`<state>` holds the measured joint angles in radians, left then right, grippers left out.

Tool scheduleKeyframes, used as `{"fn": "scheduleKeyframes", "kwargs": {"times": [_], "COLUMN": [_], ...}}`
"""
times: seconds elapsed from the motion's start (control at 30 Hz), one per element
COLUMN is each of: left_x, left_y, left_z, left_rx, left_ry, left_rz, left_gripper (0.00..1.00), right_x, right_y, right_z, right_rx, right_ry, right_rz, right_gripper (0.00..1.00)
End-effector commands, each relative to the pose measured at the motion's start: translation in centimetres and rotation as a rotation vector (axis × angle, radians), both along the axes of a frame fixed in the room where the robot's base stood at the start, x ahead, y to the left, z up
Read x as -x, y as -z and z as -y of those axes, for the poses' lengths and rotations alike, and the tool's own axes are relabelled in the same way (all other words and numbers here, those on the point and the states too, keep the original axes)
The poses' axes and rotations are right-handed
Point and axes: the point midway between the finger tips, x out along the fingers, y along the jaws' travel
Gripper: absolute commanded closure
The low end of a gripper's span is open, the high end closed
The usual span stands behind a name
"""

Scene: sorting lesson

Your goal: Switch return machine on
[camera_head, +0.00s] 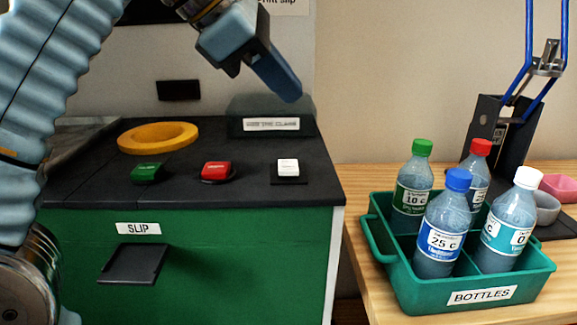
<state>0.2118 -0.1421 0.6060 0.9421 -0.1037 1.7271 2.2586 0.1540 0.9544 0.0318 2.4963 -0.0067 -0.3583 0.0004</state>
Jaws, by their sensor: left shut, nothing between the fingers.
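The return machine (190,265) is a green cabinet with a black top, at the left and centre. On its top stand a green button (147,172), a red button (215,170) on a round dark base, and a white button (288,167) on a dark square plate. A yellow ring (158,138) lies behind the green button. My left gripper (288,90) is shut and empty. It appears above the back right of the machine top, in front of a dark labelled block (272,105), apart from all the buttons. My right gripper is not in view.
A green crate (410,285) labelled BOTTLES holds several bottles with green, red, blue and white caps on the wooden table (360,265) at right. Behind it are a black box (490,125), blue rods (529,45) and small bowls. A dark slip tray (132,263) juts from the machine's front.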

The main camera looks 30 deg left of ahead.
Motion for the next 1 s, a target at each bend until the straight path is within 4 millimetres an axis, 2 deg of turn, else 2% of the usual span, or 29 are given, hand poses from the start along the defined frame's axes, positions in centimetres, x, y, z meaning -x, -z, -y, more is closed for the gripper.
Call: {"fn": "scheduleKeyframes", "kwargs": {"times": [0.13,0.4,0.6,1.0], "left_x": [0.4,0.7,0.8,0.8], "left_y": [2.3,6.1,6.9,6.9], "left_z": [0.1,0.4,0.4,0.5], "left_rx": [-0.001,0.002,0.002,0.001], "left_ry": [-0.005,-0.001,-0.002,0.0], "left_rz": [-0.003,0.0,0.001,0.0], "left_gripper": [1.0,1.0,1.0,1.0], "right_x": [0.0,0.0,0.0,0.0], "right_y": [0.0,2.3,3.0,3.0], "right_z": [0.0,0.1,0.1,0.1], "right_rx": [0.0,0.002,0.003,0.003], "right_ry": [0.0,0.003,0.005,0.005], "right_rz": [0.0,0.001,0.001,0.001], "right_gripper": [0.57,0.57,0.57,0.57]}}
